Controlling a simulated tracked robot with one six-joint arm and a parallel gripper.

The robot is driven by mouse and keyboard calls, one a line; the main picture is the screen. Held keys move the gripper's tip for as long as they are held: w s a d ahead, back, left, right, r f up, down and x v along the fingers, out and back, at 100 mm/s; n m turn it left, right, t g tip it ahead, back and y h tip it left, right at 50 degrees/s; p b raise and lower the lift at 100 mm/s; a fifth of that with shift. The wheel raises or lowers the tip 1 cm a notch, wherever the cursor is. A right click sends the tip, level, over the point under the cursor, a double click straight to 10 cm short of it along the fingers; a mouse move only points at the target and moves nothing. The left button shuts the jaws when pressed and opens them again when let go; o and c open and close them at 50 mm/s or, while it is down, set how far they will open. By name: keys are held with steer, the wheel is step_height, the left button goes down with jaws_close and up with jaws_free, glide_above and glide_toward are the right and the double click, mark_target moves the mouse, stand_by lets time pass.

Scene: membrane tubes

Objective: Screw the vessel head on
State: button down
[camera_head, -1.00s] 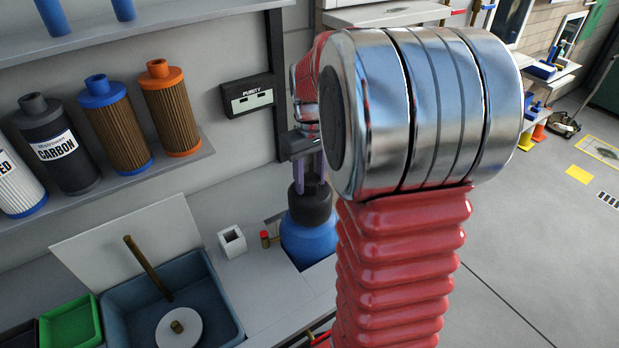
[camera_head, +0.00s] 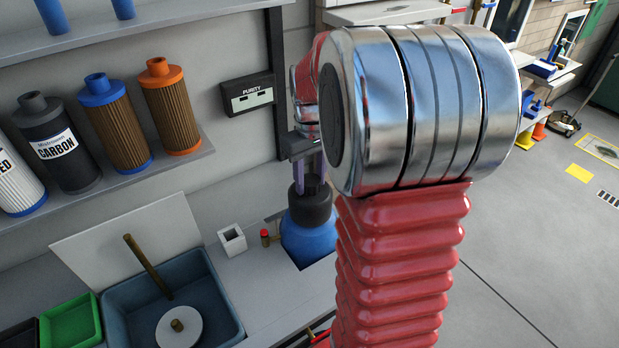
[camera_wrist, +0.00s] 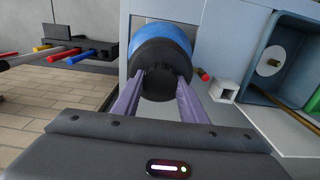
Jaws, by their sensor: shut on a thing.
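The vessel is a blue rounded body (camera_head: 309,240) set in an opening of the bench; its blue top also shows in the wrist view (camera_wrist: 158,34). A black vessel head (camera_head: 310,208) sits on top of it, and it fills the upper middle of the wrist view (camera_wrist: 160,62). My gripper (camera_head: 313,180) comes down from above with its purple fingers shut on the black head. In the wrist view the two fingers (camera_wrist: 158,88) lie on either side of its ribbed knob. Part of the vessel is hidden by my red arm. The thread between head and vessel cannot be seen.
A small white square holder (camera_head: 232,240) and a red-capped valve (camera_head: 265,238) stand close left of the vessel. A blue-grey basin (camera_head: 222,285) lies further left. A shelf (camera_head: 195,160) holds several filter cartridges. A purity display (camera_head: 247,95) is on the wall.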

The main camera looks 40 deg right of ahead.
steer(key=shift+r, duration=0.15)
steer(key=shift+w+r+m, duration=0.1)
steer(key=shift+m, duration=1.1)
steer(key=shift+r+m, duration=0.1)
steer(key=shift+m, duration=1.2)
